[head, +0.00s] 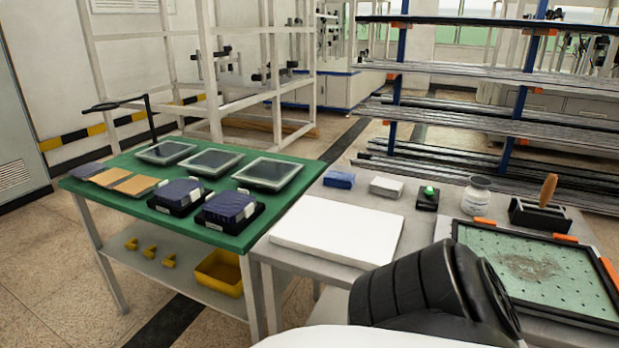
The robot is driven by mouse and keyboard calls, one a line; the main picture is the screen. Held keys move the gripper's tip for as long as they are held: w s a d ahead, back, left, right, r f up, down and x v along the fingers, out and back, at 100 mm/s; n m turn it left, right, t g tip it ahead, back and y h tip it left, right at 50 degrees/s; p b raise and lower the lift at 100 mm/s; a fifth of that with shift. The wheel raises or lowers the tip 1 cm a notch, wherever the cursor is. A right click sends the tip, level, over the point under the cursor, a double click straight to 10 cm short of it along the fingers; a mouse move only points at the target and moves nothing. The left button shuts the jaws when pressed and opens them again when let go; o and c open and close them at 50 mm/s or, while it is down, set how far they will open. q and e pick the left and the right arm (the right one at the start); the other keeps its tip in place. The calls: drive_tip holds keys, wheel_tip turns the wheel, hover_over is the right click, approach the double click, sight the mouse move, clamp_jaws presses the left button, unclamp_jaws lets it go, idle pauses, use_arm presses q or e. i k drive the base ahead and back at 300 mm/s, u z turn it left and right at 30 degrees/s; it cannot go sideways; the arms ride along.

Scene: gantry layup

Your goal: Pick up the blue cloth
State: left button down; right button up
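A small folded blue block that looks like the blue cloth (339,180) lies on the far left part of the grey table (437,222). It sits apart from a similar white folded piece (386,187) to its right. Nothing touches or covers it. A thick black, ribbed part of my own arm shows at the bottom centre right, over the near edge of the grey table. Neither of my grippers is in view.
A white slab (338,229) lies in front of the blue cloth. A small black box with a green button (428,197), a white jar (476,195), a brush holder (540,215) and a green perforated panel (536,268) stand to the right. A green-topped table (240,170) adjoins on the left.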

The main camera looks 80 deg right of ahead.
sight(339, 180)
drive_tip(key=i, duration=1.9)
drive_tip(key=z, duration=1.75)
